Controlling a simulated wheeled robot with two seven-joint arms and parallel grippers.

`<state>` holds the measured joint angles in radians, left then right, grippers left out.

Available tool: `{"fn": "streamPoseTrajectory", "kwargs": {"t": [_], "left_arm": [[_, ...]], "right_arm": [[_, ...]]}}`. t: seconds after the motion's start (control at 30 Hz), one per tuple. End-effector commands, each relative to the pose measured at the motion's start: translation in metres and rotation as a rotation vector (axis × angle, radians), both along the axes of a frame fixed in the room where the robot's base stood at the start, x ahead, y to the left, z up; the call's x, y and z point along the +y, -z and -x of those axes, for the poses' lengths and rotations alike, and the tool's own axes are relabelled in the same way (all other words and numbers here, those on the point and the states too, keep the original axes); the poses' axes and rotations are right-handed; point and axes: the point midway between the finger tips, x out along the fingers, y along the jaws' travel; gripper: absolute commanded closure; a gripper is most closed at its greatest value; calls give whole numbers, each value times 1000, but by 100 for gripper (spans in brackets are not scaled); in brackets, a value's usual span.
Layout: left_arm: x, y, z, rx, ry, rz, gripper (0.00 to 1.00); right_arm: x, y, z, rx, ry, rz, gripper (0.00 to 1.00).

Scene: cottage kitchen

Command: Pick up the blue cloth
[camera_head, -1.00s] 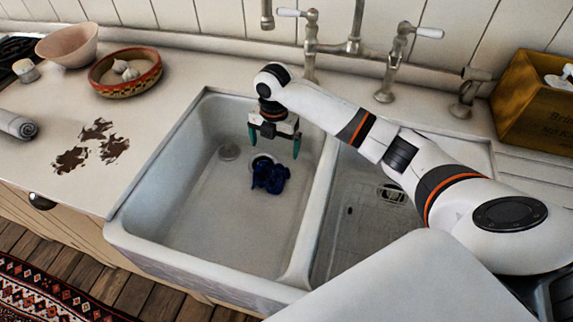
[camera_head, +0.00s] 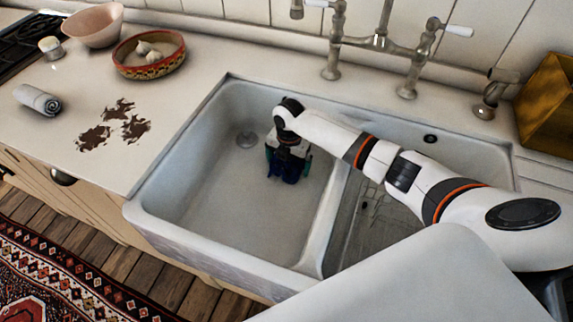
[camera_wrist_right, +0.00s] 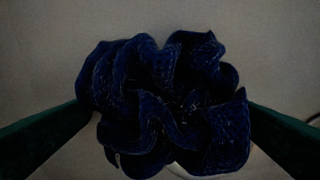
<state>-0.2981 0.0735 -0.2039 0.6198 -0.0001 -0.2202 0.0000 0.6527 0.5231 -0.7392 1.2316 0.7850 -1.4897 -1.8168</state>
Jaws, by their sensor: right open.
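The blue cloth (camera_head: 291,170) lies crumpled on the floor of the left sink basin. In the right wrist view the dark blue cloth (camera_wrist_right: 165,100) fills the middle, bunched in folds. My right gripper (camera_head: 288,167) is down in the basin, right over the cloth, and covers part of it in the head view. Its green fingers are open, one on each side of the cloth, as the right wrist view (camera_wrist_right: 165,118) shows. I cannot tell whether the fingers touch the cloth. My left gripper is not in view.
The white double sink (camera_head: 160,208) has a divider (camera_head: 325,225) just right of the gripper. Taps (camera_head: 378,45) stand behind it. A patterned bowl (camera_head: 149,56), a rolled grey towel (camera_head: 37,100) and brown stains (camera_head: 113,127) are on the left counter. A wooden box (camera_head: 548,105) stands at right.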

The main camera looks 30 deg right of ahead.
Motion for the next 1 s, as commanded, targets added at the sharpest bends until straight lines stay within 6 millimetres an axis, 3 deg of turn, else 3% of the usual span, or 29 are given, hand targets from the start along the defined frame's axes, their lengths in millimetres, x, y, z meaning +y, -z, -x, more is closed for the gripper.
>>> {"fn": "streamPoseTrajectory", "kwargs": {"t": [0.13,0.33,0.67,1.0], "left_arm": [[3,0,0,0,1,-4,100],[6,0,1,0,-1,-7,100],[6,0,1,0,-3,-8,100],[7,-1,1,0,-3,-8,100]], "right_arm": [[0,0,0,0,0,0,0],[0,-1,0,-1,0,-1,30],[0,-5,-1,-2,0,0,31],[0,-66,-2,-5,-2,-1,31]]}}
